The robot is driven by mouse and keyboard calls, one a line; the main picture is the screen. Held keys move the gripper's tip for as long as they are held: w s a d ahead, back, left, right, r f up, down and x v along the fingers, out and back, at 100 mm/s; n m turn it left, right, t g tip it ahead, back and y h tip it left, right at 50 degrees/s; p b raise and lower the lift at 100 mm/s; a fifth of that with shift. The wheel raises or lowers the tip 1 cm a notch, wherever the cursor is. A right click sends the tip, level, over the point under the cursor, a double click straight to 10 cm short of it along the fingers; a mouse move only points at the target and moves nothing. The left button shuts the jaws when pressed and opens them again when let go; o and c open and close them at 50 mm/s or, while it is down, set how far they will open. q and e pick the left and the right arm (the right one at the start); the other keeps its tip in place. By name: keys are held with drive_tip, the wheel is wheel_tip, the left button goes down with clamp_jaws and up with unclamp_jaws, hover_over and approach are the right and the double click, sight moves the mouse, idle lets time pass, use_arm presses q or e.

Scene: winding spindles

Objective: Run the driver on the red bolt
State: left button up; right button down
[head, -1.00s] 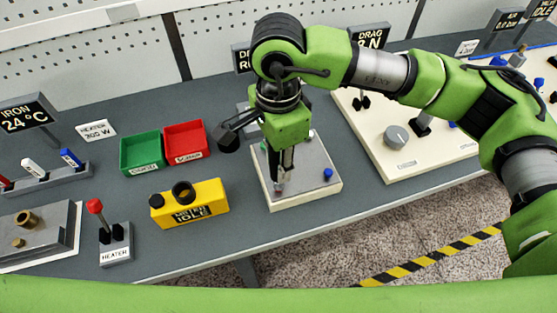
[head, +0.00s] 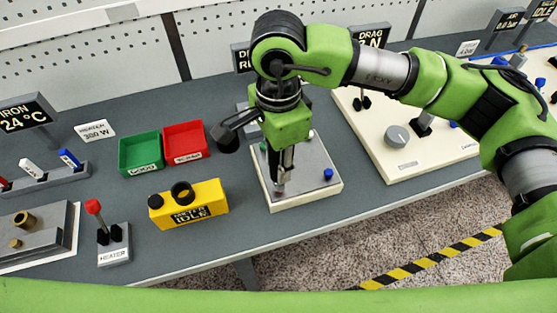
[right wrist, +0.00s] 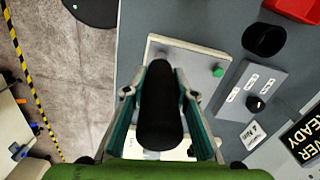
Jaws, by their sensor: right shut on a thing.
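My right gripper (head: 280,178) points straight down over the pale bolt plate (head: 310,192). It is shut on the driver, whose black handle (right wrist: 160,108) fills the space between the fingers in the right wrist view. The driver's lower end is down at the front left part of the plate, where only a small reddish trace shows. The red bolt is mostly hidden by the gripper and driver, so I cannot tell how well they meet. A blue bolt (head: 328,174) stands on the plate to the right, and a green bolt (right wrist: 218,71) shows behind. My left gripper is not in view.
A yellow meter box (head: 200,212) stands left of the plate, with green (head: 140,165) and red (head: 184,154) bins behind it. A black cup (right wrist: 264,40) and a grey switch box (right wrist: 235,105) stand near the plate. A knob panel (head: 375,160) is to the right.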

drive_tip(key=b, duration=0.4)
drive_tip(key=shift+f, duration=0.2)
idle(6.4)
drive_tip(key=shift+r, duration=0.1)
wheel_tip(320, 180, up, 7)
drive_tip(key=p, duration=0.2)
drive_tip(key=shift+p, duration=0.4)
idle(0.3)
